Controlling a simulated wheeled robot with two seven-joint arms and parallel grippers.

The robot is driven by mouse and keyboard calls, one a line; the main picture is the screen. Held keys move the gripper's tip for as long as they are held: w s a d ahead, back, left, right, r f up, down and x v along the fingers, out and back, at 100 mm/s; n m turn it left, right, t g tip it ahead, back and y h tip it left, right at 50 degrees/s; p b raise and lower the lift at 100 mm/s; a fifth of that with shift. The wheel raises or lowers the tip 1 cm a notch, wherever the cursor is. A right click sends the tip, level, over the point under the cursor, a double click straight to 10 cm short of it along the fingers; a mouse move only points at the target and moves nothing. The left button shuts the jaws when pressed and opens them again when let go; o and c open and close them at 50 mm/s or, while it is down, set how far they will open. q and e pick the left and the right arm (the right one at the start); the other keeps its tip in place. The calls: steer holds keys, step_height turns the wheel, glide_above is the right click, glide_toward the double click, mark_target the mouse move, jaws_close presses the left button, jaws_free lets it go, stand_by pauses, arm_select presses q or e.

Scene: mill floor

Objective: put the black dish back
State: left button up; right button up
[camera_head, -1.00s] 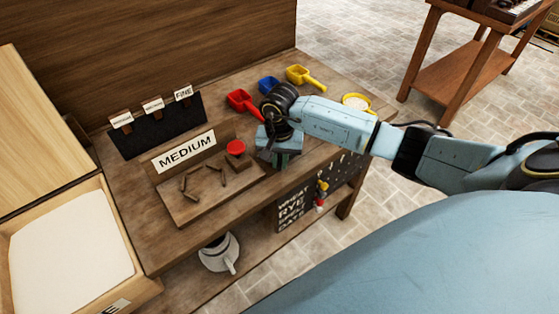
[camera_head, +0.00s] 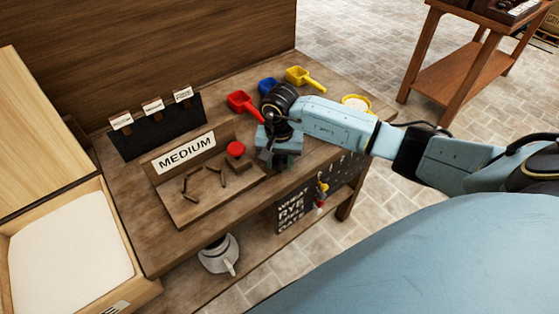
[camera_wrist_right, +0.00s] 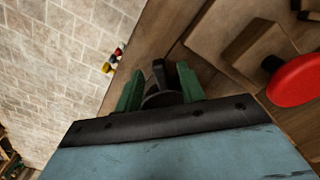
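My right gripper (camera_head: 279,160) is low over the front right part of the wooden bench, right of the board with the MEDIUM sign. In the right wrist view its two green fingers (camera_wrist_right: 160,88) stand apart. A dark, rounded thing (camera_wrist_right: 162,99), likely the black dish, shows between them, with a narrow dark upright piece (camera_wrist_right: 158,72) beyond it. A gap shows beside the upright piece; I cannot tell whether the fingers touch the rounded part. The gripper hides this thing in the head view. My left gripper is not in view.
The MEDIUM board (camera_head: 205,192) holds several dark sticks and a red round piece (camera_head: 235,149). Red (camera_head: 241,102), blue (camera_head: 267,85) and yellow (camera_head: 304,76) scoops lie behind the gripper. A yellow-rimmed bowl (camera_head: 356,102) stands right. A white mug (camera_head: 219,255) is on the lower shelf.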

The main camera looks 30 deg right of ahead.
step_height(320, 180, up, 13)
stand_by(0.3)
